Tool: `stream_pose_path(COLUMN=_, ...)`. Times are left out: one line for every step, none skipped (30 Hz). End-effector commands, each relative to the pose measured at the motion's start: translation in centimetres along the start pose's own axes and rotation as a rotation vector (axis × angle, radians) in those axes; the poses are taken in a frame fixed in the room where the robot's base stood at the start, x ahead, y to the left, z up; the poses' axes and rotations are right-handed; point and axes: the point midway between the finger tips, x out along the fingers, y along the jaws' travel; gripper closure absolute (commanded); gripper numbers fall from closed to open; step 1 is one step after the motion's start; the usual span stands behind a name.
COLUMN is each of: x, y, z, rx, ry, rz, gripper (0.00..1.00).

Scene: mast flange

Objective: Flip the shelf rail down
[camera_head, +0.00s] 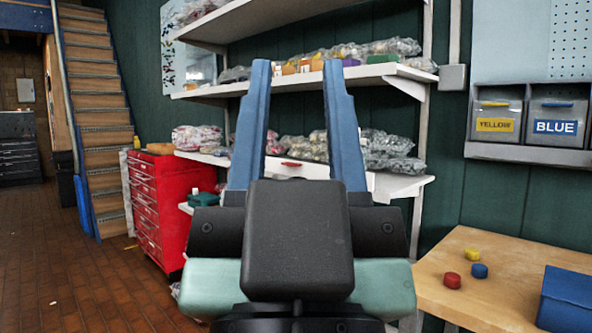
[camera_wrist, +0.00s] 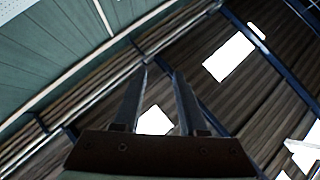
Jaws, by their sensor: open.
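My gripper (camera_head: 296,68) points up in the middle of the head view, its two blue fingers spread apart with nothing between them. In the wrist view, my gripper (camera_wrist: 160,70) is also open and empty, facing the roof. Behind it in the head view stands a white shelf unit. Its middle shelf (camera_head: 228,88) and its lower shelf (camera_head: 400,187) show on both sides of the fingers. A white front with a red handle (camera_head: 291,164) shows between the fingers at the lower shelf. I cannot tell which part is the shelf rail; my gripper hides some of the shelves.
A red drawer cabinet (camera_head: 160,208) stands left of the shelves. A wooden table (camera_head: 510,300) at lower right bears small red, yellow and blue pieces and a blue box (camera_head: 568,298). YELLOW (camera_head: 497,108) and BLUE (camera_head: 558,110) bins hang above it. The brick floor (camera_head: 75,285) at left is mostly clear.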

Motion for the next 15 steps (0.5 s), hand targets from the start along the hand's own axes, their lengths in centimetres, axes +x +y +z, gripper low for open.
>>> stream_pose_path(x=0.1, y=0.0, z=-0.1, rx=0.0, ry=0.0, rz=0.0, gripper=0.7)
stream_pose_path(x=0.3, y=0.0, z=-0.2, rx=0.0, ry=0.0, rz=0.0, gripper=0.75)
stream_pose_path(x=0.5, y=0.0, z=-0.5, rx=0.0, ry=0.0, rz=0.0, gripper=0.82)
stream_pose_path(x=0.7, y=0.0, z=-0.7, rx=0.0, ry=0.0, rz=0.0, gripper=0.88)
stream_pose_path(x=1.0, y=0.0, z=-0.9, rx=0.0, ry=0.0, rz=0.0, gripper=0.93)
stream_pose_path(x=1.5, y=0.0, z=-1.4, rx=0.0, ry=-0.001, rz=0.0, gripper=1.0)
stream_pose_path(x=1.9, y=0.0, z=-1.8, rx=0.0, ry=0.0, rz=0.0, gripper=1.0)
stream_pose_path(x=2.4, y=0.0, z=-2.2, rx=0.0, ry=0.0, rz=0.0, gripper=1.0)
stream_pose_path(x=3.1, y=0.0, z=-2.9, rx=0.0, ry=0.0, rz=0.0, gripper=1.0)
stream_pose_path(x=3.7, y=0.0, z=-3.5, rx=0.0, ry=0.0, rz=0.0, gripper=1.0)
stream_pose_path(x=4.3, y=0.0, z=-4.1, rx=0.0, ry=0.0, rz=0.0, gripper=1.0)
stream_pose_path(x=5.2, y=0.0, z=-5.0, rx=0.0, ry=0.0, rz=0.0, gripper=1.0)
stream_pose_path(x=6.0, y=0.0, z=-5.6, rx=0.0, ry=0.0, rz=-0.001, gripper=1.0)
stream_pose_path(x=6.7, y=0.0, z=-6.3, rx=0.0, ry=0.0, rz=-0.001, gripper=1.0)
stream_pose_path(x=7.7, y=0.0, z=-7.3, rx=0.0, ry=0.0, rz=-0.001, gripper=1.0)
